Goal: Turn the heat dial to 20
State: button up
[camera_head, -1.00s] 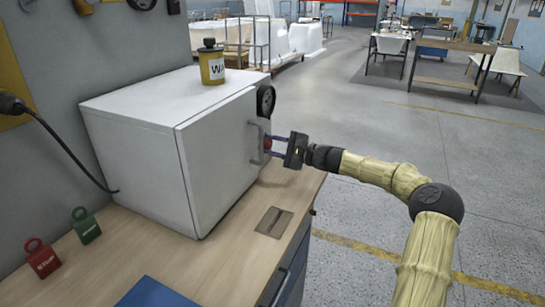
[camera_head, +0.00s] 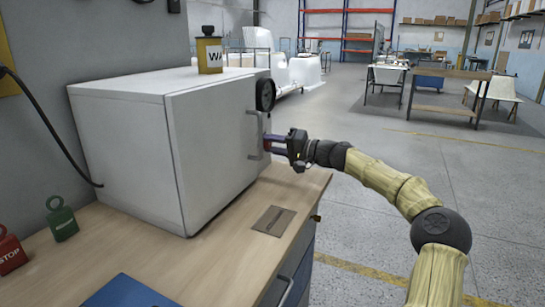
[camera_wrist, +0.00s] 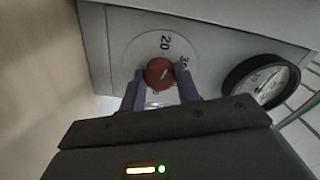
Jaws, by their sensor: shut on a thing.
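The heat dial is a red round knob (camera_wrist: 160,73) on a pale scale plate (camera_wrist: 135,52), seen in the wrist view. The number 20 shows on the plate just above the knob, and a partly hidden number starting with 3 is to its right. A light pointer line on the knob slants toward the upper right, between the two numbers. My gripper (camera_wrist: 160,88) is shut on the knob, one finger on each side. In the head view my gripper (camera_head: 272,142) is at the right side of the white oven box (camera_head: 125,140); the knob is hidden there.
A door handle (camera_head: 254,135) stands out beside my gripper. A round black gauge (camera_wrist: 262,82) is close to the right of the knob. A yellow can (camera_head: 209,54) stands on the box.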

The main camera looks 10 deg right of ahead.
jog(key=shift+f+n+b, duration=0.25)
jog(key=shift+n+b, duration=1.1)
jog(key=shift+n, duration=0.35)
jog(key=o, duration=1)
jog(key=shift+c, duration=0.2)
jog(key=shift+r, duration=0.15)
jog(key=p+v, duration=0.1)
jog(key=v, duration=1.6)
jog(key=shift+s+d+p, duration=0.1)
jog(key=shift+s+p, duration=0.05)
jog(key=shift+p, duration=0.25)
